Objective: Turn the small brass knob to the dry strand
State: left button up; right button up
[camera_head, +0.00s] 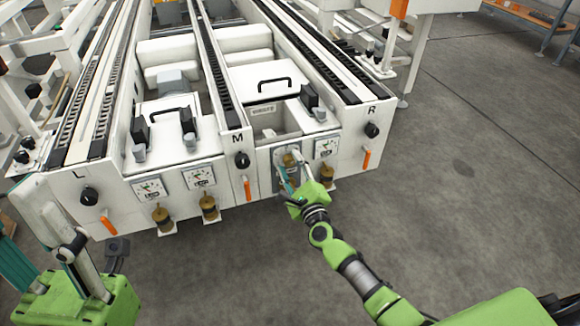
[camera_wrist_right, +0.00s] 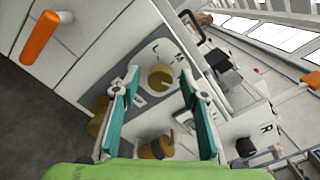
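The small brass knob (camera_wrist_right: 160,77) sits on a light plate with printed letters, on the front of the white machine. In the right wrist view it lies between the fingertips of my right gripper (camera_wrist_right: 159,82), with a gap on both sides. The fingers with teal pads are apart; I cannot tell how far they reach along the knob. In the head view my right gripper (camera_head: 292,180) is at the front panel under the M–R section and partly hides the knob.
Brass fittings (camera_head: 208,207) hang below the gauges (camera_head: 200,176); more brass (camera_wrist_right: 155,148) shows near the right fingers. Black knobs (camera_head: 242,160) and orange handles (camera_head: 247,189) stick out of the front face. The grey floor (camera_head: 480,190) at right is clear.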

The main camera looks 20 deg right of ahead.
jog(key=shift+w, duration=0.3)
jog(key=c, duration=1.1)
jog(key=shift+c, duration=0.2)
